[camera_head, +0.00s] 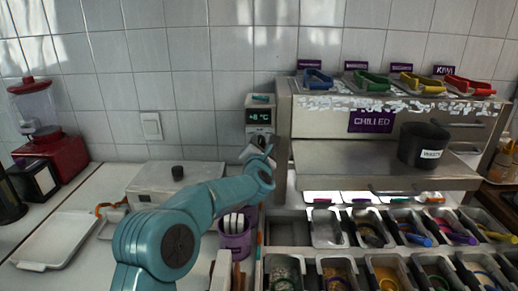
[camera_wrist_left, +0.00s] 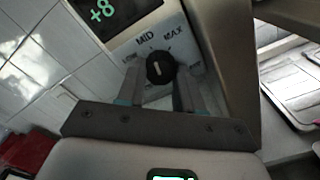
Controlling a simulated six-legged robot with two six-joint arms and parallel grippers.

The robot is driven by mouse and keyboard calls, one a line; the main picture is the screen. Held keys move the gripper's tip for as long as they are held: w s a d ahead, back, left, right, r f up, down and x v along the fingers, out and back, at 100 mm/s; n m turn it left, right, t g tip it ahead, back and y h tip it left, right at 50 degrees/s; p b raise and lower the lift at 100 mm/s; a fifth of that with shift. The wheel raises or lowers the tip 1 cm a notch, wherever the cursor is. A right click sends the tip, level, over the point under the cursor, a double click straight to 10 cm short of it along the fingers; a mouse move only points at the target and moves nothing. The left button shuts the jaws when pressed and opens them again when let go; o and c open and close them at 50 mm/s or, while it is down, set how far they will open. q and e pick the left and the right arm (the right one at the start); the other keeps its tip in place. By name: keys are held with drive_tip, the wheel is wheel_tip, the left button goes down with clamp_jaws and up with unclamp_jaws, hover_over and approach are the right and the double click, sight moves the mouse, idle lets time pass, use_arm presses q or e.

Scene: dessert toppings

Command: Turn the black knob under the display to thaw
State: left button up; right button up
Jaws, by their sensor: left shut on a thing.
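The display (camera_head: 259,116) on the small grey control box reads +8 °C in the head view; part of it also shows in the left wrist view (camera_wrist_left: 102,12). The black knob (camera_wrist_left: 161,68) sits below it, with a short white mark on its face. The words MID and MAX are readable around the knob; the other labels are too small or cut off, and I cannot make out "thaw". My left gripper (camera_head: 259,151) is at the knob, its two fingers (camera_wrist_left: 161,86) shut on the knob's sides. In the head view the gripper hides the knob. My right gripper is not in view.
A steel chilled unit (camera_head: 325,125) stands just right of the control box, with a black pot (camera_head: 423,146) on its shelf. Several topping bins lie in front. A purple cup (camera_head: 235,241) stands under my left arm. A white tray (camera_head: 55,242) lies at left.

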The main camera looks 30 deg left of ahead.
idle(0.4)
use_arm(q)
drive_tip(key=o, duration=1)
drive_tip(key=shift+o, duration=0.2)
drive_tip(key=shift+s+d, duration=0.15)
drive_tip(key=shift+s, duration=0.1)
drive_tip(key=b+v, duration=0.4)
drive_tip(key=v, duration=1.2)
drive_tip(key=shift+b, duration=0.35)
